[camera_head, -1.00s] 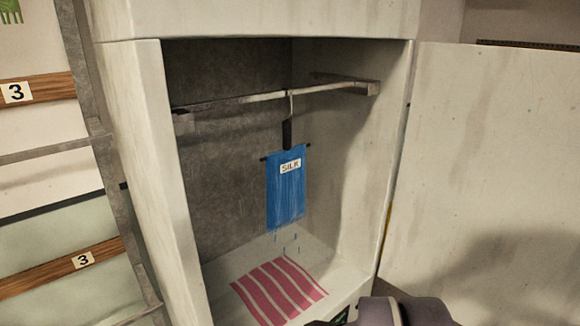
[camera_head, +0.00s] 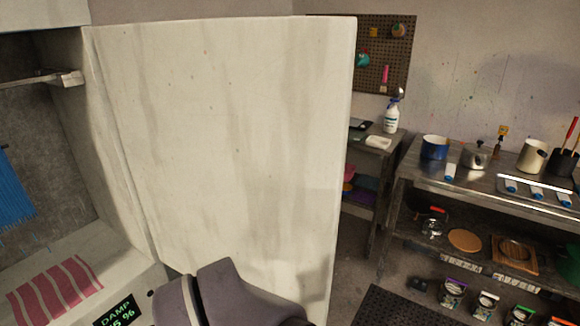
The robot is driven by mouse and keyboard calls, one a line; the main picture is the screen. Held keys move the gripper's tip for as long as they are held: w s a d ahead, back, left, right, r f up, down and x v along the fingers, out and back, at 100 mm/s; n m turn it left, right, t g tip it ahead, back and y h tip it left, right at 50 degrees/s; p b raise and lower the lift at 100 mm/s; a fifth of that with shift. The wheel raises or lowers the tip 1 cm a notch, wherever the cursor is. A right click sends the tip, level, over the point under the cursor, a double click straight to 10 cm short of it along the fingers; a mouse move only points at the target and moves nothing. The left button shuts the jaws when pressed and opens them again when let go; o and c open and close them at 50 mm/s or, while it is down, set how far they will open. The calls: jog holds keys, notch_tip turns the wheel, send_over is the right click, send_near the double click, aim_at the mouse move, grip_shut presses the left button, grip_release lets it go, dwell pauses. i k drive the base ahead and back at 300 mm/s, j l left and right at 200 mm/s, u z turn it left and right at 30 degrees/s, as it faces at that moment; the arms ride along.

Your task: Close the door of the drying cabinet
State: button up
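The drying cabinet (camera_head: 112,190) is at the left of the head view, its front open. Its white door (camera_head: 225,140) stands wide open, hinged on the cabinet's right side, with its free edge toward the middle of the picture. Part of a blue cloth (camera_head: 12,190) hangs inside, and a pink-striped cloth (camera_head: 55,290) lies on the cabinet floor. A purple-grey part of my arm shows at the bottom, in front of the door's lower part. My gripper's fingertips cannot be made out, nor whether anything touches the door.
A steel shelf table (camera_head: 420,185) with pots, a spray bottle (camera_head: 391,115) on a smaller table and a pegboard (camera_head: 375,50) are beyond the door to the right. A dark mat (camera_head: 385,308) lies on the floor. Some floor is bare between door and tables.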

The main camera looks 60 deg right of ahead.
aim_at(233, 132)
jog(key=l+u, duration=0.15)
jog(key=l, duration=0.3)
jog(key=k+l+u, duration=0.15)
jog(key=l, duration=0.25)
jog(key=k+l+u, duration=0.15)
jog(key=l, duration=0.25)
jog(key=k+l+u, duration=0.15)
jog(key=l, duration=0.3)
jog(key=k+l+u, duration=0.1)
jog(key=l, duration=0.3)
jog(key=k+l+u, duration=0.15)
jog(key=l, duration=0.2)
jog(key=k+l+u, duration=0.15)
jog(key=l, duration=0.2)
